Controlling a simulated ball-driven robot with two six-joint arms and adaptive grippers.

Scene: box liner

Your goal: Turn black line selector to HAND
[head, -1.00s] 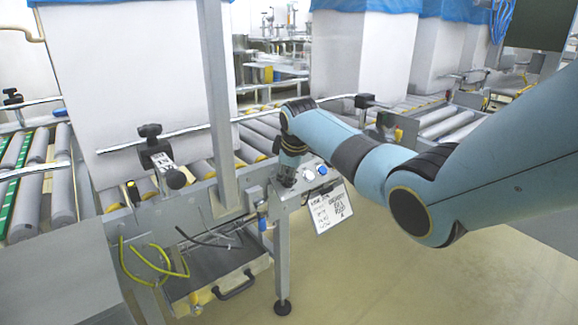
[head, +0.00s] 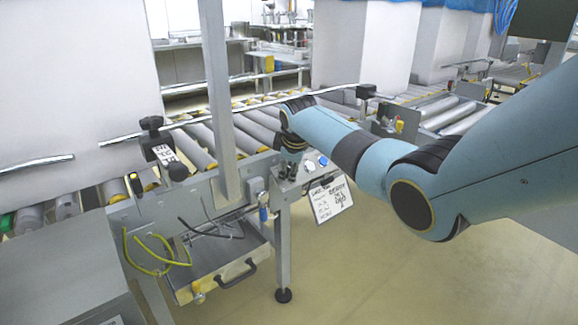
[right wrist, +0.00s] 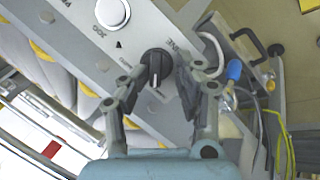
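The black selector (right wrist: 156,66) is a round knob with a white mark on the grey panel (right wrist: 205,22) in the right wrist view. Printed words surround it; one reads LINE, and JOG is by the white button (right wrist: 113,12). My right gripper (right wrist: 160,82) has one finger on each side of the knob, with small gaps; firm contact cannot be seen. In the head view, my right gripper (head: 290,166) points down at the control panel, where it hides the selector. My left gripper is out of view.
A handwritten sign (head: 330,199) hangs below. A metal post (head: 220,100) and the roller conveyor (head: 255,125) stand beside and behind. The floor in front is clear.

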